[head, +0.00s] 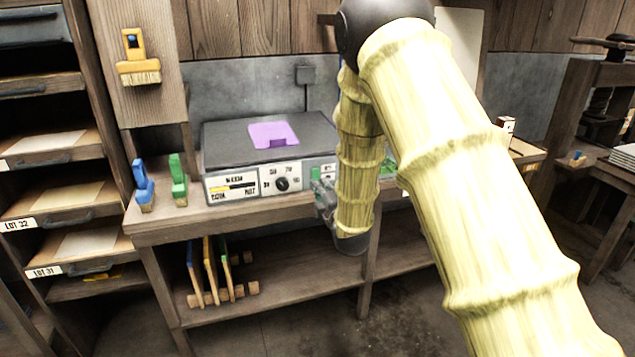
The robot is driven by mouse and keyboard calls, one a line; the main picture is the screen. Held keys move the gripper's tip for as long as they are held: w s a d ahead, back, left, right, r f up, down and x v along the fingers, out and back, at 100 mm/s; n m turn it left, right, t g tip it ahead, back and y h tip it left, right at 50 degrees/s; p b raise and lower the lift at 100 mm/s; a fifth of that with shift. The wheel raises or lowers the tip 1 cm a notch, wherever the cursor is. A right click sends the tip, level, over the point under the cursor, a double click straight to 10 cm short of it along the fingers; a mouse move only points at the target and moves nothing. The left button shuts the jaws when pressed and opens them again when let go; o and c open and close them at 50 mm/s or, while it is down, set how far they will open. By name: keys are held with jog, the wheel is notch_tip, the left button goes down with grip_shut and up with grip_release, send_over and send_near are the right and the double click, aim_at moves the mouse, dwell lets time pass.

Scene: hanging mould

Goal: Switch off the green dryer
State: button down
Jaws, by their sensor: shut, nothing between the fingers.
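A grey box-shaped machine (225,157) with a dark flat top stands on the wooden bench. Its front has a white panel with a black dial (282,184), and a small green-marked panel (328,173) lies to the right of it. A purple piece (272,134) lies on top. A bit of green (388,166) shows just right of my forearm; I cannot tell whether it is the green dryer. My gripper (324,200) is shut and empty, close in front of the machine's right end. My arm hides much of this area, and contact cannot be told.
A blue brush (143,185) and a green brush (178,180) stand at the bench's left. A yellow-handled brush (137,62) hangs above. Several frames rest on the lower shelf (290,285). Drawers (60,215) stand left; a press (600,110) stands right.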

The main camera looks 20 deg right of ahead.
jog(key=s, duration=0.6)
jog(key=shift+s+r, duration=0.15)
jog(key=shift+r, duration=0.3)
jog(key=shift+d+f, duration=0.1)
jog(key=s+f+m+g, duration=0.3)
jog(key=s+f, duration=0.1)
jog(key=f, duration=0.6)
jog(key=s+f+m+g, duration=0.3)
jog(key=s+f, duration=0.2)
jog(key=f, duration=0.5)
jog(key=s+a+f+m+g, duration=0.3)
jog(key=s+f+m+g, duration=0.3)
jog(key=s+f, duration=1.05)
jog(key=s+a+f+m+g, duration=0.2)
jog(key=s+f+m+g, duration=0.15)
jog(key=s, duration=0.95)
jog(key=s+a+f+m+g, duration=0.1)
jog(key=s+f+m+g, duration=0.25)
jog(key=s, duration=0.85)
notch_tip(320, 180, up, 12)
jog(key=p, duration=1.2)
jog(key=shift+f+n, duration=0.2)
jog(key=shift+n, duration=0.1)
